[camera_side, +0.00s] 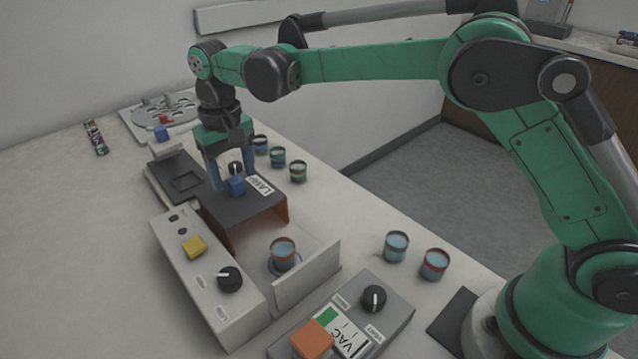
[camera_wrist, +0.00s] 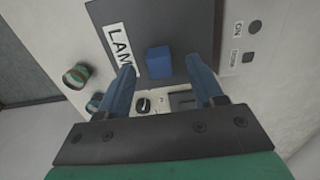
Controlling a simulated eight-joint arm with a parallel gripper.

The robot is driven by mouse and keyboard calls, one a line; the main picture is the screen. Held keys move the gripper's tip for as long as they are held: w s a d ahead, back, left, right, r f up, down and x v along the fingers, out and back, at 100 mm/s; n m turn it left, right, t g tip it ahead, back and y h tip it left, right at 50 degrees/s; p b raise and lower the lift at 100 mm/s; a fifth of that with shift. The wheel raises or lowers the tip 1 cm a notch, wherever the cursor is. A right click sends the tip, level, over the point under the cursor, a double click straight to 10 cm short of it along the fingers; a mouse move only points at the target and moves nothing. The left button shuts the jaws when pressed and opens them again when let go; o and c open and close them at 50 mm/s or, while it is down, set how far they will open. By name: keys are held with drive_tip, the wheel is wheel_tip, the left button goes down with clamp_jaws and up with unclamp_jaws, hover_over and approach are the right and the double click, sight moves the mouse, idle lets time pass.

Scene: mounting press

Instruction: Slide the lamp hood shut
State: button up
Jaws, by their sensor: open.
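The lamp hood (camera_side: 243,202) is a dark grey sliding cover with a "LAMP" label and orange sides, on the press unit. It stands back from the front end, so the bay below with a cup (camera_side: 283,253) is uncovered. The hood's blue block handle (camera_side: 236,186) stands on its top. My gripper (camera_side: 232,186) is open, its blue fingers pointing down around the handle. In the wrist view the handle (camera_wrist: 159,62) lies between and slightly beyond the open fingertips (camera_wrist: 163,65), with gaps on both sides. Whether the fingers touch the hood top is unclear.
A control panel with a yellow button (camera_side: 195,247) and black knob (camera_side: 229,279) runs along the hood's left. A grey VAC box (camera_side: 345,325) stands in front. Several cups stand to the right, including one near the bench edge (camera_side: 435,264). The left bench is mostly clear.

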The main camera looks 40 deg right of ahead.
drive_tip(key=shift+f, duration=0.6)
clamp_jaws()
idle(1.0)
